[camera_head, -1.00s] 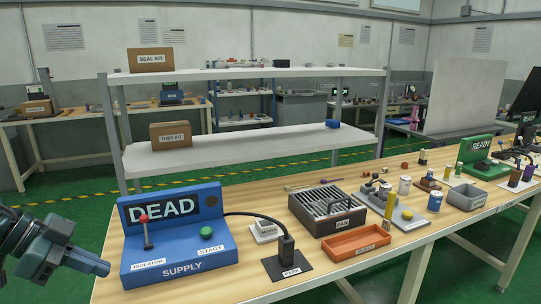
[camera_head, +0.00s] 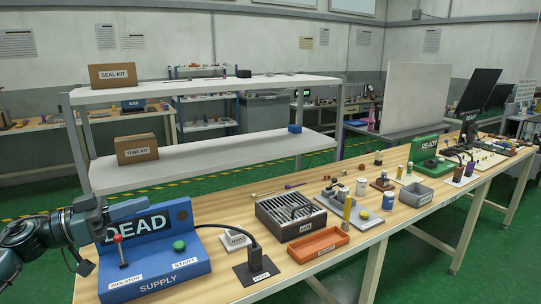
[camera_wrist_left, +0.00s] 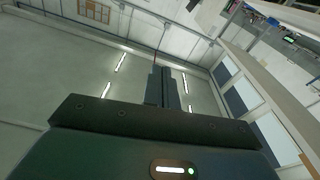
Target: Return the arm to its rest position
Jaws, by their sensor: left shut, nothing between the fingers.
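My left gripper (camera_head: 128,208) is at the left of the head view, in front of the upper part of the blue supply box (camera_head: 160,275). It is shut and empty, and it hides part of the box's "DEAD" display. I cannot tell whether it touches the box. The box has a red-knobbed isolator lever (camera_head: 120,248) and a green start button (camera_head: 179,246). In the left wrist view my shut fingers (camera_wrist_left: 162,85) point up toward the ceiling and walls. My right gripper is not in view.
A black plug (camera_head: 255,261) stands right of the box on its cable. A slotted bank (camera_head: 290,217), an orange tray (camera_head: 318,245) and a grey bin (camera_head: 431,191) sit along the wooden bench. A white two-level shelf (camera_head: 215,165) stands behind, with open green floor at the left.

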